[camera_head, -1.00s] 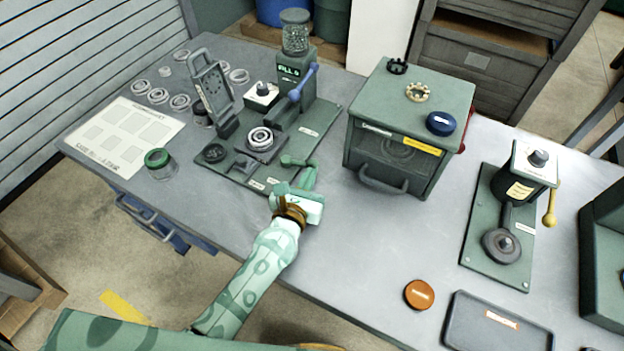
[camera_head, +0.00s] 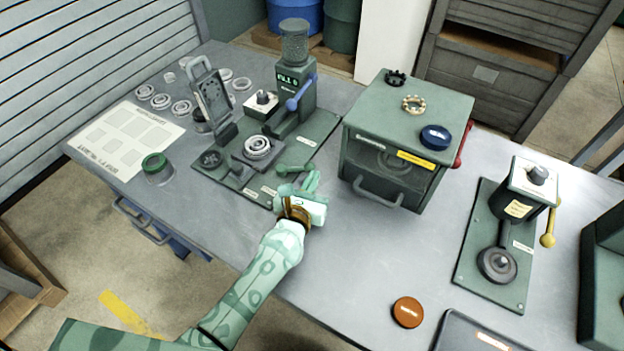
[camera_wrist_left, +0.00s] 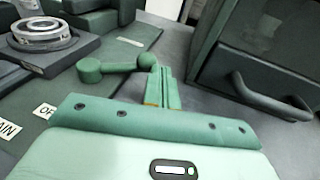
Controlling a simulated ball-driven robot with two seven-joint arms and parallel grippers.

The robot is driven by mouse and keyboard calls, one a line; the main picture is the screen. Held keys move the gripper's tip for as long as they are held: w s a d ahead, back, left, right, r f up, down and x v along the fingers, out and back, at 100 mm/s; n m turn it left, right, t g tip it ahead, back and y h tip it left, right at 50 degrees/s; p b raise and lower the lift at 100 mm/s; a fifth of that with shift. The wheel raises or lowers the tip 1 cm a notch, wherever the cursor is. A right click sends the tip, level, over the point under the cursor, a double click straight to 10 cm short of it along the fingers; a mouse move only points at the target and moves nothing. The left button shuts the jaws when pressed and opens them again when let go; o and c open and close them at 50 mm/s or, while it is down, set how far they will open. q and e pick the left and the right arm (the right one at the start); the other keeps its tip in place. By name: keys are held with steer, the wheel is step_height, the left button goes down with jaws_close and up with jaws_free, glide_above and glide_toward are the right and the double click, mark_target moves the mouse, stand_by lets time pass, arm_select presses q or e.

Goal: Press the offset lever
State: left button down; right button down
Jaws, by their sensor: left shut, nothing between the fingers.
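A short green lever (camera_head: 295,168) with a round knob stands at the near right edge of the grinder's base plate (camera_head: 325,128). A label starting with "OF" (camera_wrist_left: 45,110) is on the plate nearby. My left gripper (camera_head: 312,179) is shut and empty, just right of the lever. In the left wrist view its fingertips (camera_wrist_left: 162,84) are close to the lever's right end; I cannot tell whether they touch. My right gripper is not in view.
A green box (camera_head: 405,120) with a front handle stands close to the right of my left gripper. A blue-handled lever (camera_head: 300,92) rises on the grinder. A second small machine (camera_head: 510,235) stands farther right.

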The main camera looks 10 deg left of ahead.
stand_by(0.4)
arm_select(q)
steer(key=v, duration=1.5)
steer(key=shift+s+p, duration=0.2)
steer(key=shift+p, duration=0.15)
steer(key=shift+s+a+r, duration=0.1)
steer(key=shift+s+a, duration=0.05)
steer(key=shift+s, duration=0.3)
